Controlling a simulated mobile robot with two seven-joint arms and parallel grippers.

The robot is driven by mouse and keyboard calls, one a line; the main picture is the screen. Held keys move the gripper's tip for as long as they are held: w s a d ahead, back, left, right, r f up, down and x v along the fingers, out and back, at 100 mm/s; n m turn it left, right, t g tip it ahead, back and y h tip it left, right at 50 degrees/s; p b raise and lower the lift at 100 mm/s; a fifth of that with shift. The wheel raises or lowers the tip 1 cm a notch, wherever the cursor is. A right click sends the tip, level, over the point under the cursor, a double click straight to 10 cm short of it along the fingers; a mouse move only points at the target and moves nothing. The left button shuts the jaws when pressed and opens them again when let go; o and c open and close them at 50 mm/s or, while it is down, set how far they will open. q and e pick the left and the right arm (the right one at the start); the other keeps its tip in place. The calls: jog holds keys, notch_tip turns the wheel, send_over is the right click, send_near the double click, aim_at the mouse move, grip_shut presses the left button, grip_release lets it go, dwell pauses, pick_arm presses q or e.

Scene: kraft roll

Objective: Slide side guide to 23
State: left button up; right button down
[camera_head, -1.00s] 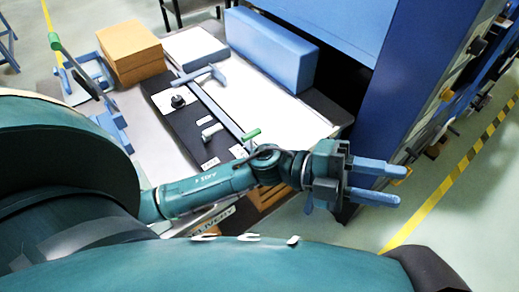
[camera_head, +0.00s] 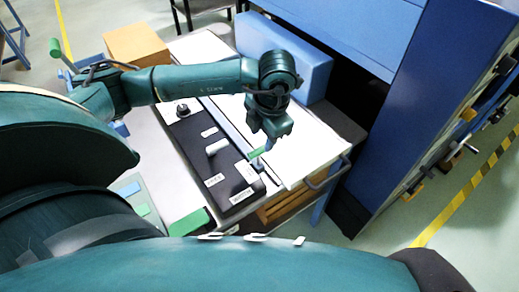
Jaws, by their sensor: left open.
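A long grey rail (camera_head: 229,130) runs along the dark panel beside the white sheet; I take it to belong to the side guide. A green-tipped handle (camera_head: 254,153) shows at its near end. My left gripper (camera_head: 262,160) points down just at this handle, open, its fingers partly hidden by its own body. I cannot tell whether it touches the handle. The far part of the guide is hidden behind my left arm. No figure 23 can be read. My right gripper is not in view.
The dark panel (camera_head: 197,150) carries a black knob (camera_head: 183,110), a pale lever (camera_head: 217,147) and white labels. A white sheet (camera_head: 305,147) covers the table's right side. A blue block (camera_head: 300,57) stands at the back. A tall blue machine (camera_head: 425,90) stands at right.

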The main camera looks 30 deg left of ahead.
aim_at(260, 149)
pick_arm(q)
jog(key=f, duration=0.2)
jog(key=a+f, duration=0.1)
jog(key=f, duration=0.2)
jog(key=f+p, duration=0.1)
jog(key=f, duration=0.2)
jog(key=shift+w+a+f, duration=0.1)
jog(key=shift+w+a, duration=0.15)
jog(key=shift+w, duration=0.1)
grip_shut()
